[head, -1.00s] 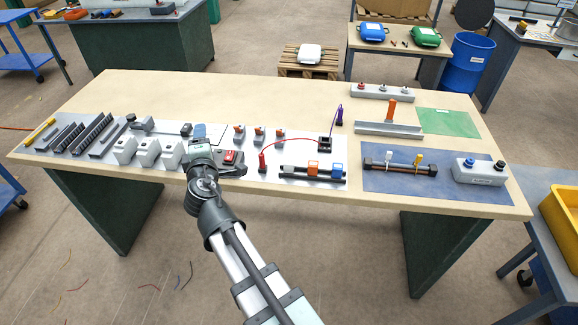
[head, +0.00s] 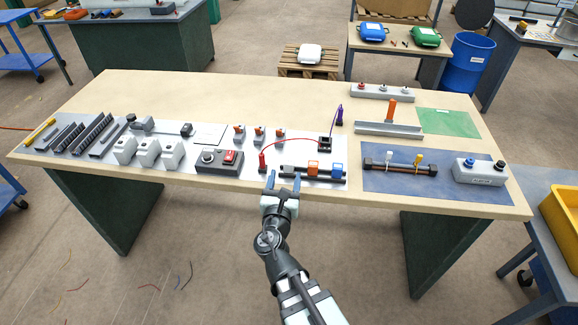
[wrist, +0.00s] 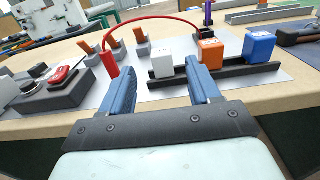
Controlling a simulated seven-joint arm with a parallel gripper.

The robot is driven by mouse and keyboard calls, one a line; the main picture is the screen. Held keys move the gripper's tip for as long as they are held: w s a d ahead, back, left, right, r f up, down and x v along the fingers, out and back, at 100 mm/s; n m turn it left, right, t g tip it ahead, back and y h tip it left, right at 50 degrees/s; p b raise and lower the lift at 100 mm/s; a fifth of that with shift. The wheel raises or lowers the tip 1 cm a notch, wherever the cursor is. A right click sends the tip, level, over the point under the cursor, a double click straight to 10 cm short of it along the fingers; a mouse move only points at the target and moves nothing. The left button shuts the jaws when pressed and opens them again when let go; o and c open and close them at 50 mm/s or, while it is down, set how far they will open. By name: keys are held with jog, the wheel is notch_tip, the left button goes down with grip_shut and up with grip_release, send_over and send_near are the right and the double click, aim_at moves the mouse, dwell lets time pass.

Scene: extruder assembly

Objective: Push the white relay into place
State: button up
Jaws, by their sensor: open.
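The white relay (wrist: 163,65) sits on the dark rail (wrist: 232,75) at its left end, beside the orange relay (wrist: 210,52) and the blue relay (wrist: 258,45). In the head view the white relay (head: 289,171) is small, just beyond my fingertips, and I cannot tell how fully it is seated. In the wrist view it shows between my two fingers, farther out than they are. My gripper (head: 284,177) is open and empty at the table's front edge. Its blue fingers (wrist: 160,80) point toward the rail. Contact with the relay is not visible.
A red post (head: 262,162) with a red wire stands left of the rail. A control box with a red switch (head: 230,157) lies farther left. Small orange-topped blocks (head: 259,135) stand behind. A blue mat (head: 375,190) with a rod lies right.

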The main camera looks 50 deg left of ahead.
aim_at(288, 165)
jog(key=shift+x, duration=3.7)
jog(key=shift+f, duration=0.1)
jog(key=shift+c, duration=0.2)
jog(key=c, duration=1)
jog(key=shift+r, duration=5)
